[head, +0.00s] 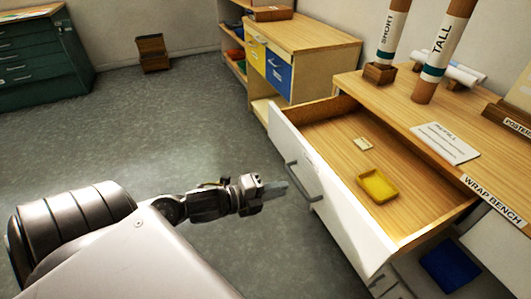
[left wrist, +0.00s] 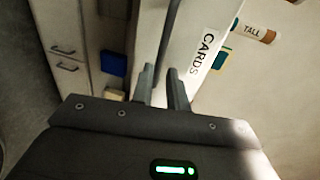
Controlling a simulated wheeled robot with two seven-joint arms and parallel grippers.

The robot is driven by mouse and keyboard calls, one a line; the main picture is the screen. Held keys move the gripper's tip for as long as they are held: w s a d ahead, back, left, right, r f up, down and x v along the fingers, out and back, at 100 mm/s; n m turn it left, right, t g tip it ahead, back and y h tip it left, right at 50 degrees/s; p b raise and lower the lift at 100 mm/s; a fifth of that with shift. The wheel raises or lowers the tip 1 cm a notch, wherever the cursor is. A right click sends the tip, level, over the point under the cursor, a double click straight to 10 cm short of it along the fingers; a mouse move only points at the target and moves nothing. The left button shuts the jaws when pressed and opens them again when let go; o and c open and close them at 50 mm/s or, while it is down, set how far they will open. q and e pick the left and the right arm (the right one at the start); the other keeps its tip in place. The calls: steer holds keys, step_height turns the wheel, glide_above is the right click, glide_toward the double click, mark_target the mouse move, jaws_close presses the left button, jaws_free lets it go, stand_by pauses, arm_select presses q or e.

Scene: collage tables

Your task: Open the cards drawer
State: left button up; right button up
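The cards drawer (head: 345,205) stands pulled far out of the wrap bench in the head view, its wooden inside visible. Its white front carries a grey bar handle (head: 303,182). In the left wrist view the front bears the label CARDS (left wrist: 201,52), and the handle (left wrist: 171,40) runs down between the fingers. My left gripper (head: 284,188) is by the handle, just outside the drawer front. Its fingers (left wrist: 163,88) are apart, with gaps beside the bar; I see no grip on it. My right gripper is not in view.
The drawer holds a yellow tray (head: 379,186) and a small card (head: 363,144). On the wrap bench (head: 400,105) stand SHORT (head: 391,30) and TALL (head: 444,50) tubes. A blue bin (head: 450,265) sits below. Open floor (head: 180,130) lies left of the drawer.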

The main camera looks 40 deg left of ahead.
arm_select(q)
steer(key=v, duration=0.3)
steer(key=shift+s+a+r, duration=0.15)
steer(key=shift+s+a, duration=0.05)
steer(key=shift+s, duration=0.15)
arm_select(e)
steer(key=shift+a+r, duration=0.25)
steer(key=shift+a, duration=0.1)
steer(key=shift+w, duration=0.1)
